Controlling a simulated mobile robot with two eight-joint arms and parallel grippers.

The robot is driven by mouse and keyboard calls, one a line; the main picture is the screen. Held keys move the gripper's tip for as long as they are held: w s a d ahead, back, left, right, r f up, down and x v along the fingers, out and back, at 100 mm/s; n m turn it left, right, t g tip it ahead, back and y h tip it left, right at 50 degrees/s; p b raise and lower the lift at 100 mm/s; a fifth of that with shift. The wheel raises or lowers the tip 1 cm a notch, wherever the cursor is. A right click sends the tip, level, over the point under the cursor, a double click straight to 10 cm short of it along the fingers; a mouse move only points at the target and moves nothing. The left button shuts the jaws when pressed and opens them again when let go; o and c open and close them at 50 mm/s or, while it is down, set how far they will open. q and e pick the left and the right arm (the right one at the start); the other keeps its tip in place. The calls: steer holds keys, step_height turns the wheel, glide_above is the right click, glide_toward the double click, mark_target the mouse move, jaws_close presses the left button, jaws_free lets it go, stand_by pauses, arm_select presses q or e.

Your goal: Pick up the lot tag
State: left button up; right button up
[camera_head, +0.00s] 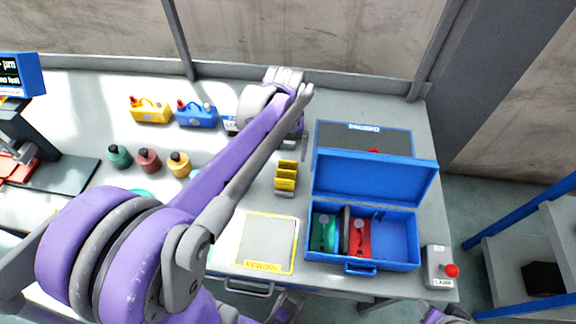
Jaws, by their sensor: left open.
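My left arm reaches from the lower left to the back of the bench, then bends down. My left gripper (300,148) is open near the back middle, just behind a yellow slotted block (286,176); it is small and partly covered by its own arm. I cannot single out the lot tag for certain. A small dark and white piece (230,125) shows beside the arm, partly hidden by it. My right gripper is not clearly in view; only bits of purple and grey show at the bottom edge.
An open blue case (412,240) holds green and red parts. Behind it lies a dark PASSED mat (345,140). A yellow-edged REWORK mat (268,243) is in front. Yellow (150,112) and blue (197,118) units stand at the back left. A red-button box (440,268) stands right.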

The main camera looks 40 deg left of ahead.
mark_target(288, 161)
arm_select(q)
steer(key=f, duration=0.4)
steer(key=shift+w+d+f, duration=0.1)
steer(key=shift+d+f, duration=0.05)
steer(key=shift+d, duration=0.05)
steer(key=c, duration=1.4)
